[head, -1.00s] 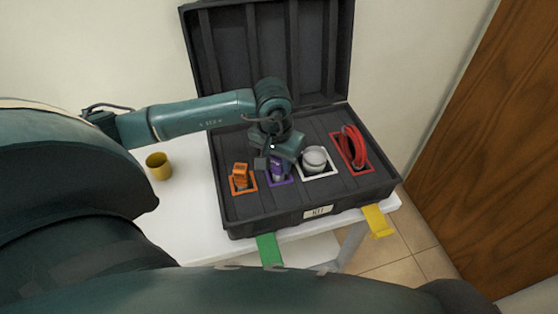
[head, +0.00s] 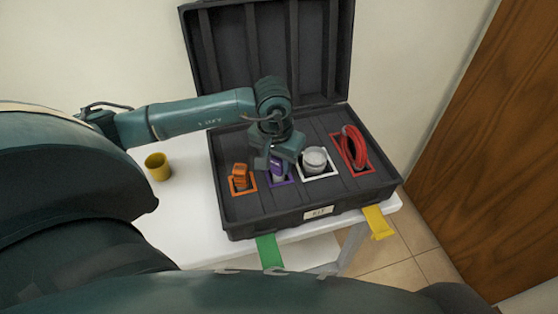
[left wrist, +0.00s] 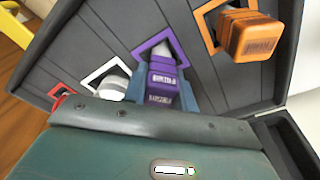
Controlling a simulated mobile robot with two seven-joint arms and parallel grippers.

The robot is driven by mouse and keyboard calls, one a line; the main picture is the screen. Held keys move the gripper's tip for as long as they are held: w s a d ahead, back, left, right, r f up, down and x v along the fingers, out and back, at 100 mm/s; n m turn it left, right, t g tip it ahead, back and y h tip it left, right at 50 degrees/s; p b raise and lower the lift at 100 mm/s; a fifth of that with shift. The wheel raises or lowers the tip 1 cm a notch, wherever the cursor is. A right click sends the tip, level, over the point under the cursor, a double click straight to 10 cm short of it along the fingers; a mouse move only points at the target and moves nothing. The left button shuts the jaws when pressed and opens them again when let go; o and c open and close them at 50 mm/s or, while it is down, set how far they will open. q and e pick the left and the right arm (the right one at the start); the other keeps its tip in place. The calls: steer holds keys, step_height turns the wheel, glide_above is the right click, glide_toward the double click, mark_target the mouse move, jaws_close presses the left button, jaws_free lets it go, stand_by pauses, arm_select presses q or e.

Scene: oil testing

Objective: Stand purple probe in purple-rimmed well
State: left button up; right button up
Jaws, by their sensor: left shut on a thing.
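The purple probe (left wrist: 163,84) is held in my left gripper (left wrist: 160,92), whose blue-grey fingers close on its sides. Its pale tip points into the purple-rimmed well (left wrist: 138,53) in the left wrist view. In the head view the probe (head: 278,168) looks upright inside the purple rim (head: 290,181), with my left gripper (head: 276,165) over it and hiding its upper part. How deep the tip sits in the well is hidden. My right gripper does not show.
The open black case (head: 290,216) stands on a white table (head: 186,220). An orange device (head: 240,175) in an orange-rimmed well is left of the probe; a white-lidded jar (head: 314,160) and red coil (head: 353,146) are right. A yellow cup (head: 158,167) stands left of the case.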

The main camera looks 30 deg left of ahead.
arm_select(q)
steer(key=shift+f+b, duration=0.65)
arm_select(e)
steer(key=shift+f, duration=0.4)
arm_select(q)
steer(key=o, duration=0.8)
steer(key=shift+c, duration=0.2)
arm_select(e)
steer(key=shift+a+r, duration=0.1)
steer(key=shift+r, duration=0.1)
